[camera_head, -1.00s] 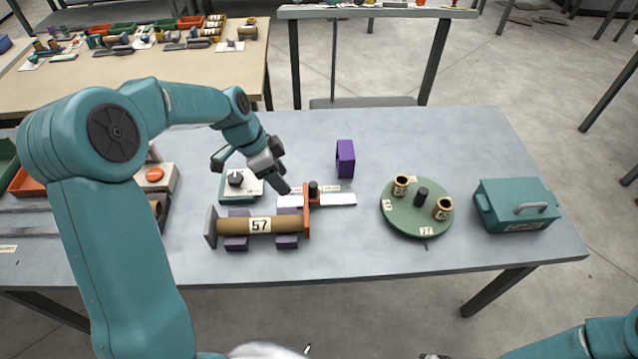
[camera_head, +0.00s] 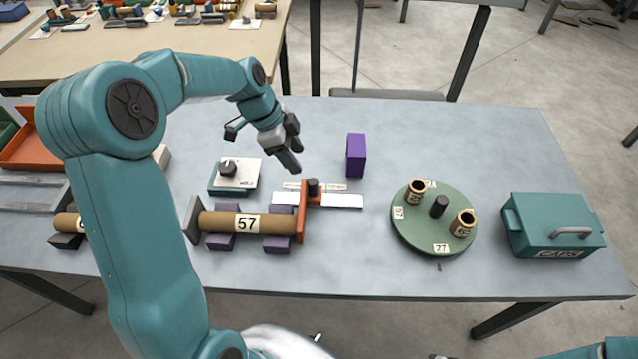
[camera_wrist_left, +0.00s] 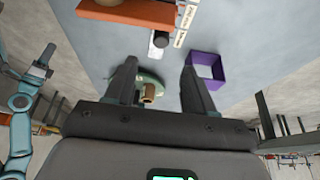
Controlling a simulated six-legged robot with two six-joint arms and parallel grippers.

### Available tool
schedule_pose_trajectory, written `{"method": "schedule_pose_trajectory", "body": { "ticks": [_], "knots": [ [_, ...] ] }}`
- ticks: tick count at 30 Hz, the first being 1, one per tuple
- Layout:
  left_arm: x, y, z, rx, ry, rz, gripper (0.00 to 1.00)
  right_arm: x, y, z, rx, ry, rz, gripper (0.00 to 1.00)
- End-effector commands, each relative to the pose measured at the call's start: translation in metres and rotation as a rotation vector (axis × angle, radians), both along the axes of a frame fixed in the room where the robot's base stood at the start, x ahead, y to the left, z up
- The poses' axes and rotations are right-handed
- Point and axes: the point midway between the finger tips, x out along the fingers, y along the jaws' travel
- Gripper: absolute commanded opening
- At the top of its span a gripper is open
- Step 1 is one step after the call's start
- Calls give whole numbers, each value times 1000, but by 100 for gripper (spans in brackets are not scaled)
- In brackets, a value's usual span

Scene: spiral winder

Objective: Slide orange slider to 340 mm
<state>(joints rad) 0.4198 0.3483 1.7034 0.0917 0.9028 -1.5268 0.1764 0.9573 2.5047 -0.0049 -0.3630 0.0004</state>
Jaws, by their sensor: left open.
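The orange slider (camera_head: 303,219) is an upright orange plate with a black knob (camera_head: 313,187) on top. It stands on a pale flat rail (camera_head: 342,201), at the right end of a brown tube marked 57 (camera_head: 219,223). The tube rests on purple blocks. My left gripper (camera_head: 294,160) is above the table, behind and a little left of the knob, apart from it. In the left wrist view its two fingers (camera_wrist_left: 158,85) are spread with nothing between them; the orange slider (camera_wrist_left: 128,12) shows at the top. My right gripper is not seen; only part of that arm shows at the lower right.
A purple open box (camera_head: 356,155) stands right of my left gripper. A green turntable (camera_head: 428,240) with small cups and a teal lidded box (camera_head: 555,226) are at the right. A white-topped dial box (camera_head: 247,171) is left. The table's back right is clear.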

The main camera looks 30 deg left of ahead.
Motion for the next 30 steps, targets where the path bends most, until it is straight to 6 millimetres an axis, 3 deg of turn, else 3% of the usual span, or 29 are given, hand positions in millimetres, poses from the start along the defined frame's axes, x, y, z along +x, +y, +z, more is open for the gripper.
{"method": "schedule_pose_trajectory", "body": {
  "ticks": [9, 15, 21, 29, 30],
  "knots": [
    [14, -28, -71, -4, 7, -2, 54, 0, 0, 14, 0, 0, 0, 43],
    [24, -39, -104, -2, 3, -2, 54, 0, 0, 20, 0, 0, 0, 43],
    [29, -44, -119, -1, 2, -1, 54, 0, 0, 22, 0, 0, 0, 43],
    [30, -44, -120, 0, 0, 0, 54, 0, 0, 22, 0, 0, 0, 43],
    [30, -44, -120, 0, 0, 0, 44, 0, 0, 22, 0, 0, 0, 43]
  ]
}}
